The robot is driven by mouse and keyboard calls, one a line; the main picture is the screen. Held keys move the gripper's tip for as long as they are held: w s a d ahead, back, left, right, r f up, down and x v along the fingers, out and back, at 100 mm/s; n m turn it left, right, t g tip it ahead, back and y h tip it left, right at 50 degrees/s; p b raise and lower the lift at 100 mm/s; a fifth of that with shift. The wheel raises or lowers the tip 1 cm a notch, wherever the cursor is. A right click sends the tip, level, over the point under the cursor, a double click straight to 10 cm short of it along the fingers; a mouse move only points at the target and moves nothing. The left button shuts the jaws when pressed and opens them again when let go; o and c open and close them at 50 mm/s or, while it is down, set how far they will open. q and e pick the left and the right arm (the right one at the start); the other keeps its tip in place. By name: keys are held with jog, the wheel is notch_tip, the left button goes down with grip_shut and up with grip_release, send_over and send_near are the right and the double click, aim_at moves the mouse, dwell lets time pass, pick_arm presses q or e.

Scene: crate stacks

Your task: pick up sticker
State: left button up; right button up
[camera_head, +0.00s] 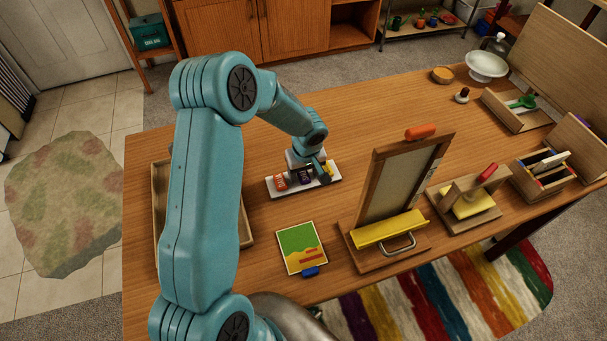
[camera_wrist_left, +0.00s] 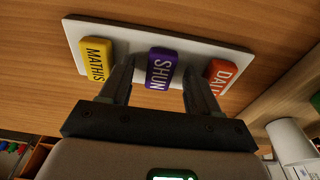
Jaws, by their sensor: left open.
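A white board (camera_head: 290,189) on the table holds three name stickers in a row: a red one (camera_head: 281,182), a purple one (camera_head: 305,177) and a yellow one (camera_head: 329,168). In the left wrist view the yellow one (camera_wrist_left: 95,60) reads MATHIS, the purple one (camera_wrist_left: 161,68) reads SHUN, and the red one (camera_wrist_left: 221,75) is partly hidden by a finger. My left gripper (camera_head: 316,172) is open over the board. In the left wrist view its fingers (camera_wrist_left: 160,84) stand on either side of the purple sticker, with nothing held. My right gripper is not in view.
A green picture card (camera_head: 302,245) with a blue clip lies in front of the board. A wooden framed stand (camera_head: 405,180) with a yellow bar rises to the right. A wooden tray (camera_head: 246,228) is partly hidden behind my left arm. The table behind the board is clear.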

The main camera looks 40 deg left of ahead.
pick_arm(q)
jog(key=c, duration=1.1)
jog(key=shift+r, duration=0.1)
